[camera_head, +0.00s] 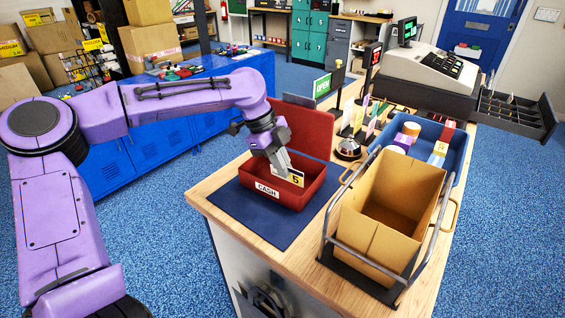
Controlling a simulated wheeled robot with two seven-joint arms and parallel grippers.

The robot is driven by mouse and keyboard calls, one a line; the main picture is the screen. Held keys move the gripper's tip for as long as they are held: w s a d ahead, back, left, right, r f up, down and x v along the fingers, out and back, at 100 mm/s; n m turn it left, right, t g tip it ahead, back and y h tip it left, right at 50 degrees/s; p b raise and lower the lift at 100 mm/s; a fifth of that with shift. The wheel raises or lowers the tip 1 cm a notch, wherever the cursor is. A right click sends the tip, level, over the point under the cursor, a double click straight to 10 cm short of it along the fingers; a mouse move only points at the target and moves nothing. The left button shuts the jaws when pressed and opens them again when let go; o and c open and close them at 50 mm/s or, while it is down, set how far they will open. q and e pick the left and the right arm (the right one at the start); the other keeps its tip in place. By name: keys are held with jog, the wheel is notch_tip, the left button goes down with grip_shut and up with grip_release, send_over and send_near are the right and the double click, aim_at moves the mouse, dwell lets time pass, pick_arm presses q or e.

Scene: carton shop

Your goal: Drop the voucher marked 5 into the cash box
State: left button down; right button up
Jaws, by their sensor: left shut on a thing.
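The red cash box (262,204), labelled CASH, stands open on a dark blue mat (228,199), with its red lid (303,128) raised behind it. My left gripper (284,168) points down into the box opening. It is shut on a small pale voucher (297,179) with a yellow part and a dark numeral that looks like 5. The voucher is tilted and appears at or just below the rim level; I cannot tell whether it touches the box floor. My right gripper is not in view.
An open brown carton (378,220) in a metal frame stands right of the cash box. A bell (348,149), card holders, an OPEN sign (322,86) and a blue tray (455,151) are behind. A till (430,70) with an open drawer (510,112) is at the back right.

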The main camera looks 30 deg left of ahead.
pick_arm(q)
jog(key=c, duration=1.2)
grip_release()
jog(key=shift+w, duration=0.1)
jog(key=v, duration=1)
jog(key=shift+a+r, duration=0.1)
jog(key=shift+r, duration=0.15)
